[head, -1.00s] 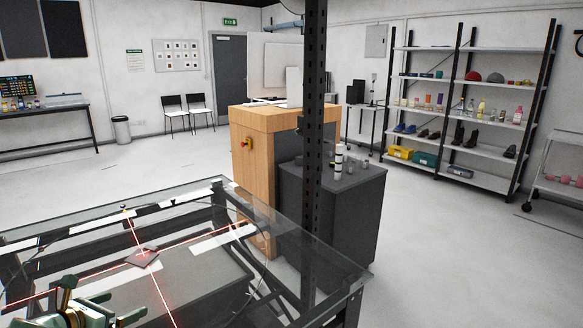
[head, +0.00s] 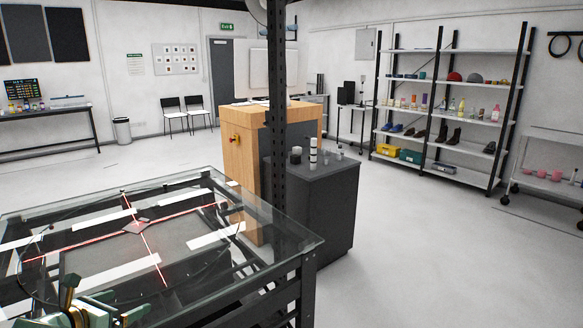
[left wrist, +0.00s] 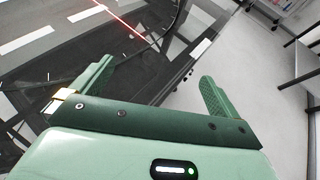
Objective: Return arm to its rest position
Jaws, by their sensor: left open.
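My left gripper (head: 105,312) shows at the bottom left of the head view, in front of the near edge of the glass-topped table (head: 282,240). In the left wrist view its two green fingers (left wrist: 156,78) are spread wide with nothing between them. The table edge and the floor lie beyond the fingers there. The gripper is apart from that plate. My right gripper is in neither view.
A dark perforated post (head: 277,130) stands upright beyond the table. Behind it are a wooden cabinet (head: 240,150) and a dark grey cabinet (head: 325,205) with small containers on top. Shelves (head: 455,120) stand at the back right.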

